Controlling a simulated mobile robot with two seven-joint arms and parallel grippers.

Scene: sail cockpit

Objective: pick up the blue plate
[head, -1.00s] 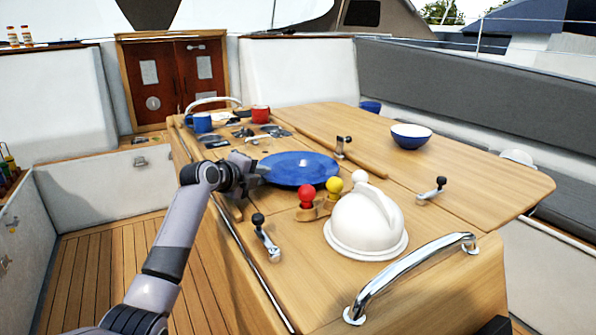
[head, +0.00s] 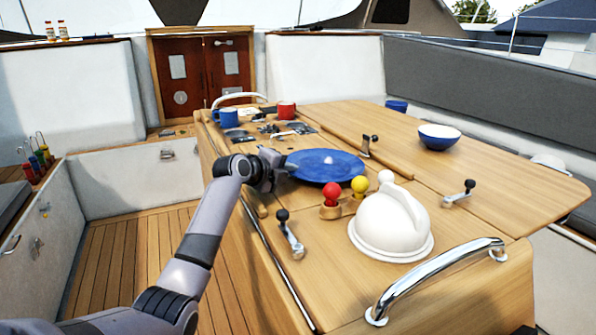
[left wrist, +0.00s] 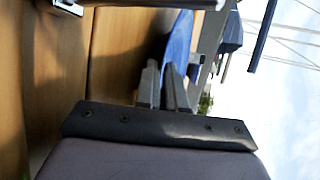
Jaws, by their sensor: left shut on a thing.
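The blue plate (head: 326,165) is over the left part of the wooden cockpit table in the head view, close to level. My left gripper (head: 284,165) is shut on its left rim. In the left wrist view the plate (left wrist: 178,45) shows edge-on as a blue strip between my left gripper's fingers (left wrist: 166,88). A dark shadow lies on the wood beside it there, with a gap that suggests the plate is off the table. My right gripper is in neither view.
Knobs in red (head: 331,193), yellow (head: 359,185) and white stand just in front of the plate, near a white dome (head: 392,225). Blue (head: 226,117) and red (head: 287,110) mugs stand behind. A blue bowl (head: 439,136) sits right; a chrome rail (head: 437,277) is at the front.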

